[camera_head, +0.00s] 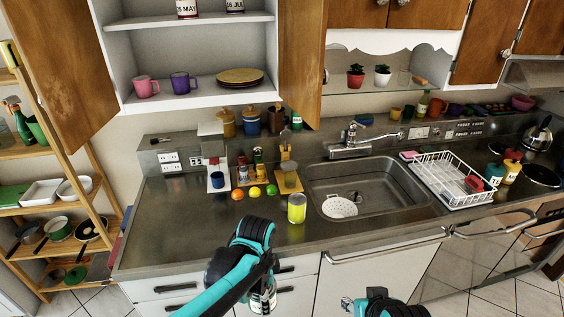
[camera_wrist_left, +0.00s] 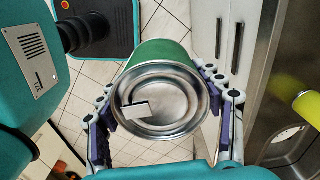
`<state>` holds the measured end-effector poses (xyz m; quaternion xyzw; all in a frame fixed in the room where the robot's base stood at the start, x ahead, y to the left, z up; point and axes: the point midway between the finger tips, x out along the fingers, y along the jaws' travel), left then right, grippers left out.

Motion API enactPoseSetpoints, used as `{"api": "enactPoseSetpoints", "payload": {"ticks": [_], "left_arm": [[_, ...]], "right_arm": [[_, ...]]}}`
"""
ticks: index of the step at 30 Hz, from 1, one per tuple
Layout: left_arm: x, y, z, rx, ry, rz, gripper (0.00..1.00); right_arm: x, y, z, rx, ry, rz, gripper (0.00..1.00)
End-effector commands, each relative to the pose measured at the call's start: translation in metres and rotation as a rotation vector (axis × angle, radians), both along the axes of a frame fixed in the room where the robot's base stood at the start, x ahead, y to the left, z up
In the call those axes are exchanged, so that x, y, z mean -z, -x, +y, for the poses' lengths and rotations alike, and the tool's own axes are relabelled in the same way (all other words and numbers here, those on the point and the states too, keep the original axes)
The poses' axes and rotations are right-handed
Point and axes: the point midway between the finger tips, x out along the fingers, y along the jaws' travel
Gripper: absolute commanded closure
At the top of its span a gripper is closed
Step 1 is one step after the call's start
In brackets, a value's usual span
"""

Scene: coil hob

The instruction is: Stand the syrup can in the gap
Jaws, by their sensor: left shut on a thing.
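My left gripper (camera_wrist_left: 165,120) is shut on a green can with a bare metal lid (camera_wrist_left: 165,100); I take it to be the syrup can, though no name is readable. A small pale tag shows on its lid. In the head view my left gripper (camera_head: 262,285) is low in front of the counter's front edge, with the can mostly hidden by the arm. A yellow-green can (camera_head: 296,208) stands upright on the counter left of the sink. I cannot tell which space is the gap. My right arm shows at the bottom, but its fingers are not clear.
The counter (camera_head: 180,225) is bare at front left. Behind are an orange (camera_head: 237,194), a lemon (camera_head: 254,191), a lime (camera_head: 271,190), a blue mug (camera_head: 217,180) and several small jars. The sink (camera_head: 365,190) and white dish rack (camera_head: 450,180) lie right. Open cupboard doors hang above.

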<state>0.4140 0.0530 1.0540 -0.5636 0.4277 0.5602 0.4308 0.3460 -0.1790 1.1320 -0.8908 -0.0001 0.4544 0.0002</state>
Motion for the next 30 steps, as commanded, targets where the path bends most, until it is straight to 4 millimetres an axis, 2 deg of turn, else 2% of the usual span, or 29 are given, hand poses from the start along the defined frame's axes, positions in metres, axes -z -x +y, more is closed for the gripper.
{"api": "enactPoseSetpoints", "payload": {"ticks": [11, 21, 24, 30], "left_arm": [[0.053, -0.022, 0.037, -0.402, 0.003, 0.000, 0.83], [0.131, -0.045, 0.098, -1.026, 0.007, -0.001, 0.83], [0.148, -0.048, 0.113, -1.179, 0.008, -0.001, 0.83], [0.158, -0.051, 0.125, -1.304, 0.008, -0.001, 0.83]], "right_arm": [[0.032, 0.000, 0.000, 0.000, 0.000, 0.000, 0.60], [0.075, -0.001, 0.000, 0.000, 0.000, 0.000, 0.60], [0.083, -0.001, 0.000, 0.000, 0.000, 0.000, 0.60], [0.087, -0.001, 0.000, 0.000, 0.000, 0.000, 0.60]]}}
